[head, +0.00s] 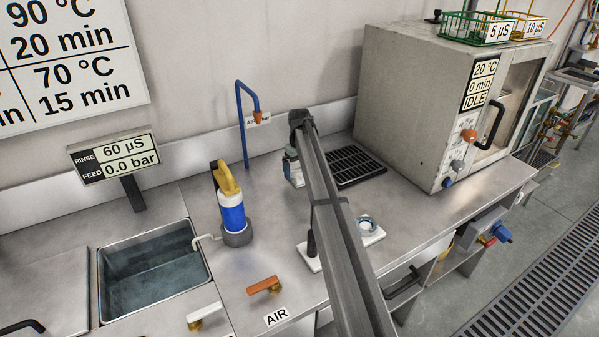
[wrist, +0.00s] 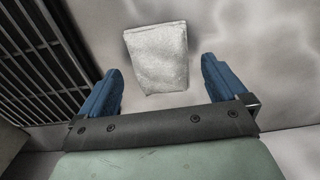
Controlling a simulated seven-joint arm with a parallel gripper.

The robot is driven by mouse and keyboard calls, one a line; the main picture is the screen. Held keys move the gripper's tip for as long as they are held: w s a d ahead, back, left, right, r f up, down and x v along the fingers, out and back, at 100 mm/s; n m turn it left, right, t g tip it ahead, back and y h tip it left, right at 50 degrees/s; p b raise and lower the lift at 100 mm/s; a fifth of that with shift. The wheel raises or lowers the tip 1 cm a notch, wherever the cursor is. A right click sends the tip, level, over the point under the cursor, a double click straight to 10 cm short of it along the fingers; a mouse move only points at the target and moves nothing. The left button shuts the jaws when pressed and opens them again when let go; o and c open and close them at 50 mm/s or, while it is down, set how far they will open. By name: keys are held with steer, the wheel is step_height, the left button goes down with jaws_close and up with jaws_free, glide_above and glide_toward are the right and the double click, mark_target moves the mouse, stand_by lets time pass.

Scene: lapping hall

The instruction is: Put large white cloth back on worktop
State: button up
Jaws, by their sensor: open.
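A white folded cloth (wrist: 157,58) shows in the wrist view, roughly square with a narrower lower end, with a dark shadow along its left edge. My gripper (wrist: 161,67) is open, its two blue fingers on either side of the cloth's lower part with gaps between. The cloth appears to lie on the grey metal worktop (wrist: 232,40); whether the fingertips reach down to its level I cannot tell. In the head view my gripper (head: 294,172) is low over the worktop (head: 275,222), left of the black grille, partly hidden by my arm.
The black grille (head: 355,166) lies close to the gripper, with a grey oven-like cabinet (head: 405,105) to its right. A blue pipe (head: 240,125) and a blue-and-white bottle (head: 231,205) stand to the left. A sink (head: 150,265) is at left.

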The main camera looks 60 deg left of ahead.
mark_target(299, 173)
step_height(299, 173, up, 11)
stand_by(0.4)
stand_by(0.4)
